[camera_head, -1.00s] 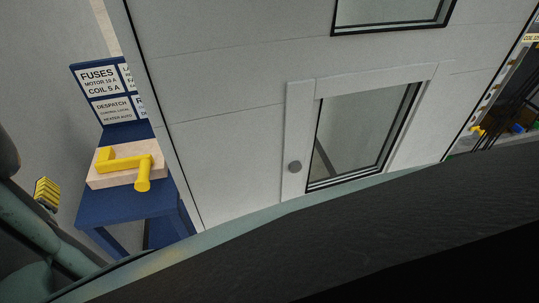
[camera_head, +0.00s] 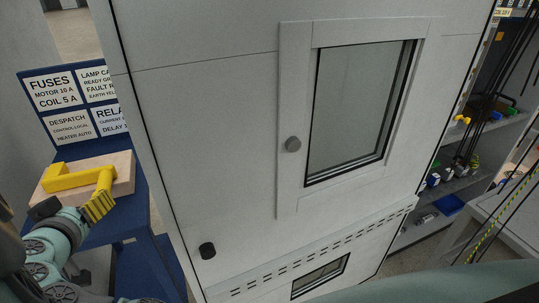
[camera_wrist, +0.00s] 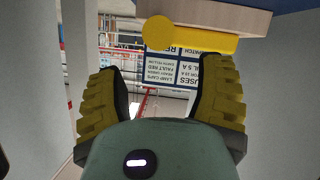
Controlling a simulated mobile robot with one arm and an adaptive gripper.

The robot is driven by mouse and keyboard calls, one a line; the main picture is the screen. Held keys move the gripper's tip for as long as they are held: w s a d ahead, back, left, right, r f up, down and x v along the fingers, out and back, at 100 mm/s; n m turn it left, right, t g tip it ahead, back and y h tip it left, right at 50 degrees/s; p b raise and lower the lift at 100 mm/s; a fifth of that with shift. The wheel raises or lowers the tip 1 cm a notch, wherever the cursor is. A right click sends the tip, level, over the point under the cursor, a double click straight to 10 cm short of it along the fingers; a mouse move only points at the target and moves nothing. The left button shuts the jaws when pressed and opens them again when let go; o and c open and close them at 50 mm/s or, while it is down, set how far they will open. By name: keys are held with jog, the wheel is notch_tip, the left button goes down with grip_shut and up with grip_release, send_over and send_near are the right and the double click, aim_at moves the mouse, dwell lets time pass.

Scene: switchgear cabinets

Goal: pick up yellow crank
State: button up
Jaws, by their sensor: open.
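The yellow crank (camera_head: 78,179) lies on a light wooden block (camera_head: 125,170), which sits on a blue stand (camera_head: 136,212) at the left. In the wrist view the crank (camera_wrist: 205,40) shows at the top, its round handle end nearest the middle, with the block (camera_wrist: 235,17) behind it. My gripper (camera_head: 72,208) is in front of the stand, close to the crank's near side, and its yellow finger overlaps the handle's lower end in the picture. In the wrist view my gripper (camera_wrist: 160,72) has its two ribbed yellow fingers wide apart with nothing between them.
A blue-backed sign panel (camera_head: 78,104) stands behind the block. A grey cabinet with a windowed door (camera_head: 290,100) stands right beside the stand. Shelves (camera_head: 450,190) with small parts and a table (camera_head: 505,215) are at the right.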

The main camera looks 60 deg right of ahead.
aim_at(102, 189)
jog(key=p+x, duration=0.1)
jog(key=x, duration=0.3)
jog(key=shift+w+d, duration=0.15)
jog(key=shift+p+x, duration=0.65)
jog(key=shift+x, duration=2.65)
jog(key=shift+f, duration=0.1)
jog(key=shift+c, duration=0.3)
grip_shut()
